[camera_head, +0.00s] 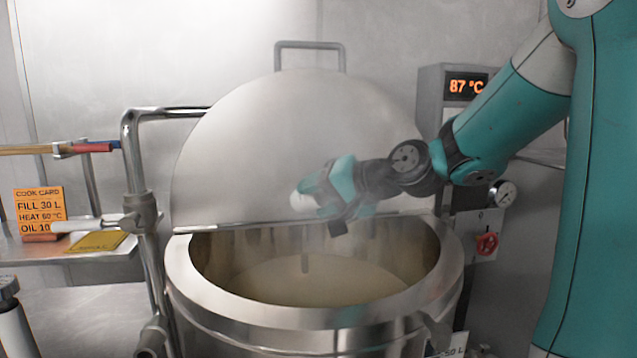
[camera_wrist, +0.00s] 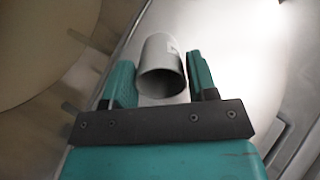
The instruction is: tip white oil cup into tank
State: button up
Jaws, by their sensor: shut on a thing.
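The white oil cup (camera_head: 303,198) is in my gripper (camera_head: 325,193), above the back part of the open tank (camera_head: 190,275) and in front of its raised lid. In the wrist view the cup (camera_wrist: 160,52) sits between the two teal fingers of my gripper (camera_wrist: 160,78), with its dark round opening toward the camera. The cup looks tipped over in the head view. No stream from it is visible, and I cannot tell what is inside. Pale liquid (camera_head: 310,280) lies in the tank and also shows at the left of the wrist view.
The round steel lid (camera_head: 290,130) stands up behind the tank opening. A bent steel pipe (camera_head: 135,170) rises at the tank's left. A control box (camera_head: 455,90) reads 87 °C at the right, above a red valve knob (camera_head: 487,243). An orange cook card (camera_head: 40,208) stands on the left shelf.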

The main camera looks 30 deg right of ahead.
jog(key=shift+w+a+r+g+h+p, duration=0.15)
jog(key=shift+g+h+p, duration=0.2)
jog(key=shift+g+p, duration=1.15)
jog(key=shift+w+r+g+h+p, duration=0.1)
jog(key=shift+g+h+p, duration=0.3)
jog(key=shift+p, duration=2.15)
jog(key=shift+w+a+r+g+h+p, duration=0.15)
jog(key=shift+g+h+p, duration=0.2)
jog(key=shift+g+p, duration=1.15)
jog(key=g+h+p, duration=0.1)
jog(key=g+p, duration=0.1)
jog(key=p, duration=0.5)
jog(key=shift+d+r, duration=0.1)
jog(key=shift+r, duration=0.1)
jog(key=g+h+p, duration=0.1)
jog(key=g+p, duration=0.2)
jog(key=p, duration=0.3)
jog(key=shift+r+g+h, duration=0.15)
jog(key=shift+g+h, duration=0.25)
jog(key=shift+r+p, duration=1.55)
jog(key=shift+r, duration=0.2)
